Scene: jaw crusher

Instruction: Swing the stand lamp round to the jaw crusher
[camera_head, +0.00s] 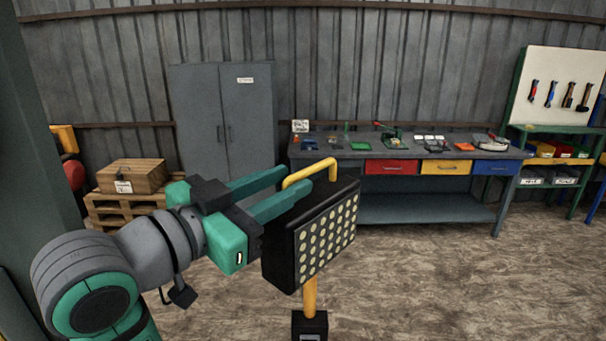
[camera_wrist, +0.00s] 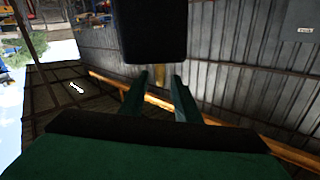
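The stand lamp (camera_head: 326,237) is a black box head with rows of pale round lights, on a yellow post (camera_head: 310,297) above a black block. Its lit-side face points to the front right. A yellow handle (camera_head: 311,169) arches over its top. My gripper (camera_head: 304,177) is open, its two teal fingers spread at the handle. In the wrist view a short yellow piece of the handle (camera_wrist: 160,75) shows between the fingertips, below the dark lamp head (camera_wrist: 152,30); contact cannot be told. I cannot make out the jaw crusher in either view.
A workbench (camera_head: 430,208) with red, yellow and blue drawers stands behind the lamp. A grey cabinet (camera_head: 222,115), a wooden crate (camera_head: 132,176) on pallets, and a tool board (camera_head: 560,90) line the wall. The floor (camera_head: 430,290) right of the lamp is clear.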

